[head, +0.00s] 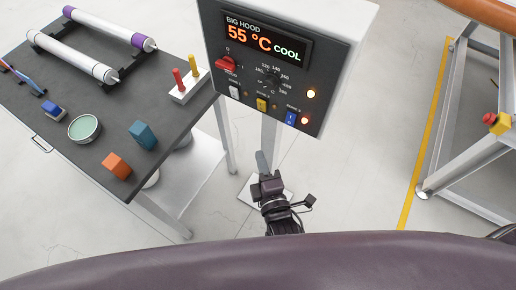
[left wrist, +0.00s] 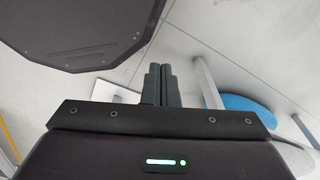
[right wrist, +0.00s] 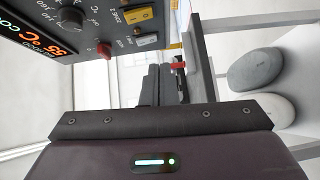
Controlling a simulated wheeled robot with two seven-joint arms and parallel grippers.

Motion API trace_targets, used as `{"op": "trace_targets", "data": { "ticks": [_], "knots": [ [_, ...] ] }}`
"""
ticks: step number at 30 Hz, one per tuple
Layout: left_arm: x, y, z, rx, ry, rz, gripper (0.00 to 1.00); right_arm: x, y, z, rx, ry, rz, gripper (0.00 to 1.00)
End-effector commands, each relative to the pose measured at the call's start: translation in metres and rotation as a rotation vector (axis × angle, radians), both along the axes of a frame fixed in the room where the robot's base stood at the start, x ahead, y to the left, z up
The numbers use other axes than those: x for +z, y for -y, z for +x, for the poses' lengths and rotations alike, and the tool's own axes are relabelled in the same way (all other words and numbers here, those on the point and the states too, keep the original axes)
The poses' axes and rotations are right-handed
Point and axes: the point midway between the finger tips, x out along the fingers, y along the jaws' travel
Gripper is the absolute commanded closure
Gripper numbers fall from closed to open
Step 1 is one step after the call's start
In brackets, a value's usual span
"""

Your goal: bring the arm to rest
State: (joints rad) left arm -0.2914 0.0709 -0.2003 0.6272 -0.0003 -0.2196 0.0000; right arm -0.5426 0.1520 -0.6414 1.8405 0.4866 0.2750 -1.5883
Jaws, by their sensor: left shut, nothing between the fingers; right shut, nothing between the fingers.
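My right gripper (head: 262,162) shows in the head view below the control panel (head: 332,60), pointing up the picture. Its fingers (right wrist: 162,84) are closed together and empty in the right wrist view, apart from the panel's face. My left gripper does not show in the head view. In the left wrist view its fingers (left wrist: 160,84) are closed together with nothing between them, over pale floor. The panel display reads BIG HOOD, 55 °C, COOL. It carries a red switch (head: 226,63), a dial (head: 271,79) and white, yellow and blue switches along the bottom.
A dark table (head: 75,105) at the left holds white rollers, a green-lined bowl (head: 85,129), an orange block (head: 117,166), a blue block (head: 143,135) and a stand with red and yellow pegs. A metal frame (head: 459,150) stands at the right. Floor between is open.

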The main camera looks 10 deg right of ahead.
Motion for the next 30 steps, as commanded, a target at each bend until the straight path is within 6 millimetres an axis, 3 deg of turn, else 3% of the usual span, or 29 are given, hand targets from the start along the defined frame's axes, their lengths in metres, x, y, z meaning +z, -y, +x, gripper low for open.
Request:
{"op": "trace_targets", "data": {
  "ticks": [6,22,26,29,30],
  "knots": [
    [-0.003,-0.005,-0.012,-0.002,-0.017,0.007,1.00,0.000,0.001,-0.005,0.000,0.001,0.000,1.00],
    [-0.003,-0.009,-0.012,-0.003,-0.018,0.011,1.00,-0.007,0.001,-0.005,0.002,-0.013,0.005,1.00],
    [-0.006,-0.009,-0.012,-0.003,-0.017,0.011,1.00,-0.052,0.006,-0.006,0.012,-0.109,0.052,1.00],
    [-0.009,-0.009,-0.012,-0.002,-0.017,0.011,1.00,-0.117,0.019,-0.012,0.001,-0.258,0.131,1.00],
    [-0.011,-0.009,-0.012,-0.002,-0.017,0.011,1.00,-0.147,0.026,-0.017,-0.013,-0.330,0.170,1.00]
  ]
}}
